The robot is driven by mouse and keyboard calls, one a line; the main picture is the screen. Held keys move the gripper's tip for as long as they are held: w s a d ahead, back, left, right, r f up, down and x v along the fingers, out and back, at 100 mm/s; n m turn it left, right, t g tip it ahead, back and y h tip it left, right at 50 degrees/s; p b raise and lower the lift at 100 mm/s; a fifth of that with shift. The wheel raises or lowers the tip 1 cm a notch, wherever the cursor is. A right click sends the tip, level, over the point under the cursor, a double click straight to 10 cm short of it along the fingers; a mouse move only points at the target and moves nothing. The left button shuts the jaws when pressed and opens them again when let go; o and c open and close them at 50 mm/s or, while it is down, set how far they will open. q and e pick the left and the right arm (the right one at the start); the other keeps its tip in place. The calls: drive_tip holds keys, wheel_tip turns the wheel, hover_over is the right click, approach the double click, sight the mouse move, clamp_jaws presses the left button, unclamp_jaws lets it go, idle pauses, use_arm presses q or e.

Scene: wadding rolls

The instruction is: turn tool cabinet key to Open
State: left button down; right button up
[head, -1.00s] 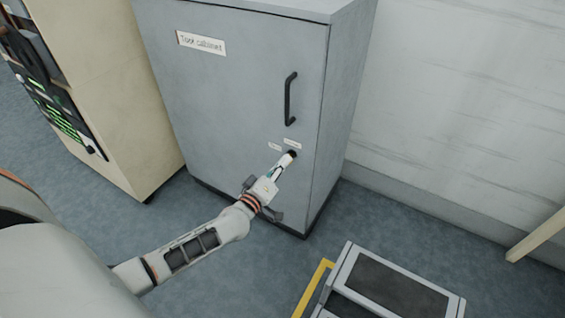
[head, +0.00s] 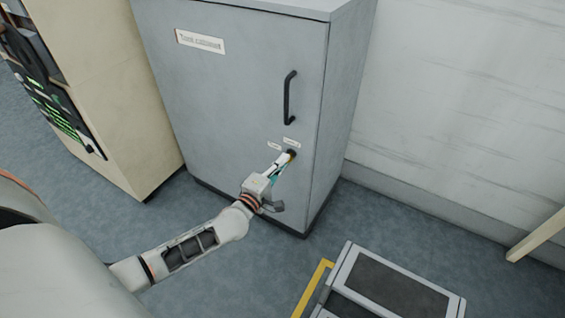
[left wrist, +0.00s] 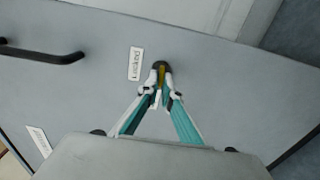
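The grey tool cabinet (head: 235,95) stands ahead with its door shut. A yellow key (left wrist: 162,74) sits in a dark round lock (left wrist: 161,65) below the door handle; it also shows in the head view (head: 291,156). A label reading "Locked" (left wrist: 135,63) is beside the lock in the left wrist view. I cannot tell which label the key points to. My left gripper (head: 281,163) is just in front of the key. In the left wrist view its fingertips (left wrist: 161,95) are slightly apart, short of the yellow part. My right gripper is not in view.
A black handle (head: 290,97) is on the door above the lock. A beige machine (head: 105,90) stands left of the cabinet. A step stool (head: 395,285) with a yellow bar (head: 313,288) beside it is at the front right. Floor between them is clear.

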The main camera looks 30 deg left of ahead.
use_arm(q)
drive_tip(key=shift+d, duration=0.1)
idle(0.3)
drive_tip(key=c, duration=2.2)
unclamp_jaws()
drive_tip(key=shift+c, duration=0.2)
drive_tip(key=s, duration=1.2)
drive_tip(key=shift+d, duration=0.3)
